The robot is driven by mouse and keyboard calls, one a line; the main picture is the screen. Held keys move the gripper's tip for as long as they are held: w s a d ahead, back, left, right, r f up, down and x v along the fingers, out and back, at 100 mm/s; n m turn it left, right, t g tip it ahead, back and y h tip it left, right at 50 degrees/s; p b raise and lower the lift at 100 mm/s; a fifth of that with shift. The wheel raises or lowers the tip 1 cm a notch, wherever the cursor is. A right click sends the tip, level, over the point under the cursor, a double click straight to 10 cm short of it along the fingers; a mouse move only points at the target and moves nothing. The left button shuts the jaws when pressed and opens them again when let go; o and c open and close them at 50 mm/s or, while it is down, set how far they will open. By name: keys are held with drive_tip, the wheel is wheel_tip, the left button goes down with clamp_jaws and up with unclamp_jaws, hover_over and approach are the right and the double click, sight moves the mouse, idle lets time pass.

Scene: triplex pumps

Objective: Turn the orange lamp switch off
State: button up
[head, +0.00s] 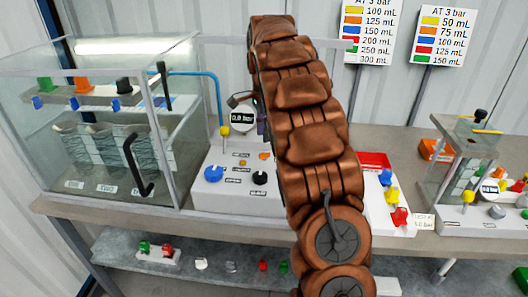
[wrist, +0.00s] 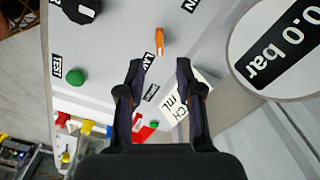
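The orange lamp switch (wrist: 160,40) is a small lever on the pale panel in the wrist view, beside a partly readable label that looks like "LAMP" (wrist: 148,60). It lies just beyond my fingertips, roughly between them in the picture. My gripper (wrist: 159,72) is open and empty, its two dark fingers apart. I cannot tell how far the fingertips are from the panel. In the head view, a small orange part (head: 264,156) shows on the white control panel (head: 205,195) beside my arm, which hides part of the panel and most of my gripper.
A "0.0 bar" gauge (wrist: 275,40) stands close on the right in the wrist view. A black knob (wrist: 82,10) and a green button (wrist: 76,77) are on the left. In the head view, a glass tank (head: 60,150) with a bright strip stands left of the panel.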

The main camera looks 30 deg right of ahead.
sight(264, 153)
drive_tip(key=shift+f+p, duration=0.8)
drive_tip(key=shift+f, duration=3)
clamp_jaws()
